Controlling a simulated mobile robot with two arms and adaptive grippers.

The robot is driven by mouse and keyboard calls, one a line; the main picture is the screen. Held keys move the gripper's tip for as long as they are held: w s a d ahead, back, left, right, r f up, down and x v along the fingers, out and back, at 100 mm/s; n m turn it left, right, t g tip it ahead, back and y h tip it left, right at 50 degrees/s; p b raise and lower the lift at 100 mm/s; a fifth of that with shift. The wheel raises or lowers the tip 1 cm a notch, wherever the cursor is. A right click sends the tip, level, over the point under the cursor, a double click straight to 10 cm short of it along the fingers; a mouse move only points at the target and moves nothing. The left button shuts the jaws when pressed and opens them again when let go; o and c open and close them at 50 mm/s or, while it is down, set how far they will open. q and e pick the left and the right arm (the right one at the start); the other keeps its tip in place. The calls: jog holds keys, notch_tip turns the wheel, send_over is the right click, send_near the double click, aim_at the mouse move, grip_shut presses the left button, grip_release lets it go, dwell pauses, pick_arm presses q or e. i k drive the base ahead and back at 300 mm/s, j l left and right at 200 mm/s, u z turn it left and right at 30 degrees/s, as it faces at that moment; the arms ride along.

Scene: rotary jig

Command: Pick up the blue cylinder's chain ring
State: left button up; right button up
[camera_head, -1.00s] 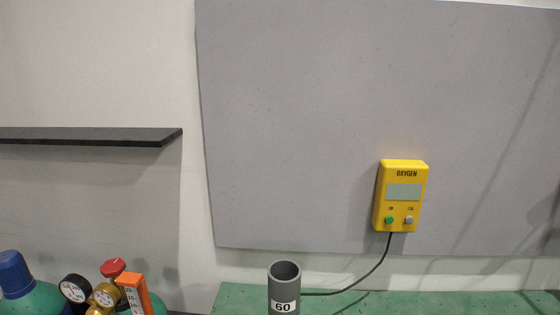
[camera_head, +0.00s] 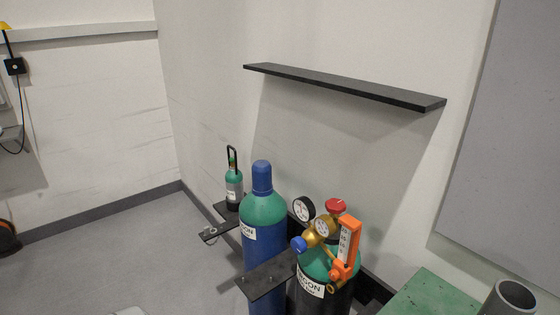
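The blue cylinder (camera_head: 257,270) stands upright by the wall, with a green shoulder, a blue cap and a partly hidden label. A dark bracket plate (camera_head: 218,230) reaches out on its left. A small pale metal ring or loop (camera_head: 210,232) shows at that plate's outer end; it is too small to tell whether it is the chain ring. No chain can be made out clearly. Neither of my grippers is in view.
A black cylinder (camera_head: 318,300) with a green shoulder, brass regulator (camera_head: 322,228) and orange flowmeter (camera_head: 346,250) stands right of the blue one. A small green cylinder (camera_head: 233,188) stands behind. A black shelf (camera_head: 340,84) hangs above. A green bench (camera_head: 425,297) carries a grey tube (camera_head: 510,298).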

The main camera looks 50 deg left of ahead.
aim_at(208, 230)
jog(key=u, duration=2.05)
jog(key=i+j+z, duration=0.15)
jog(key=i+j, duration=0.25)
jog(key=i, duration=0.15)
